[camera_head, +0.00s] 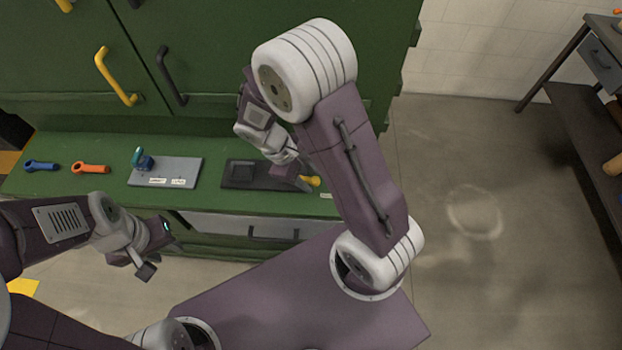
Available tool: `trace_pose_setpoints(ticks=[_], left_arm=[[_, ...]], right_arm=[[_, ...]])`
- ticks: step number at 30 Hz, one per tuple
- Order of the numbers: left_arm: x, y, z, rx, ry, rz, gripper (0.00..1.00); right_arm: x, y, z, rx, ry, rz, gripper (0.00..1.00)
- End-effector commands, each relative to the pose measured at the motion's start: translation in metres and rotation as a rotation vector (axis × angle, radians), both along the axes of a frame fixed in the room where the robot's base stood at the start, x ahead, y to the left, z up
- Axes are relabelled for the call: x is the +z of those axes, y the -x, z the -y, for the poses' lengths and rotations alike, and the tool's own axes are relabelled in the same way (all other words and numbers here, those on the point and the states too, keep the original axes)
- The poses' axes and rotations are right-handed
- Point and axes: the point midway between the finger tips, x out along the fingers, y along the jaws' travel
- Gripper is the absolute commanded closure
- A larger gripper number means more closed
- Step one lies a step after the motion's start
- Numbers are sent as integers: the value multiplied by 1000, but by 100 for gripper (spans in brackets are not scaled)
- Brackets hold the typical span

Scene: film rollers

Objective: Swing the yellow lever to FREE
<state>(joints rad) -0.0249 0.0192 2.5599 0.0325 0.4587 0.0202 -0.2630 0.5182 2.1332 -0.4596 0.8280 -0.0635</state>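A small yellow piece, seemingly the tip of the yellow lever (313,181), shows at the right end of a black plate (238,175) on the green bench. The rest of the lever is hidden behind my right gripper and arm. My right gripper (294,178) is down over the black plate, right beside the yellow tip. I cannot tell whether it touches or grips the lever. My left gripper (158,248) is open and empty in front of the bench. No FREE label is readable in this view.
A grey plate (185,170) with a teal and blue lever (143,160) and small white labels lies left of the black plate. A green cabinet (215,50) with a yellow handle (113,77) stands behind.

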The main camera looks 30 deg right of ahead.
Motion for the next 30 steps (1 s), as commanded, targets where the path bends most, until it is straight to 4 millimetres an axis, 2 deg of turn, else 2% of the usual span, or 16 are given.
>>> trace_pose_setpoints(ticks=[4,11,12,16,30], left_arm=[[-2,0,0,0,0,0,64],[-2,0,0,0,0,0,64],[-2,0,0,0,0,0,64],[-2,0,0,0,0,0,64],[-2,0,0,0,0,0,64]], right_arm=[[-13,3,5,-1,0,-1,62],[-14,2,6,0,-1,1,62],[-14,2,6,0,-1,1,65],[-14,2,6,0,-1,1,100],[-13,2,6,1,0,1,100]])
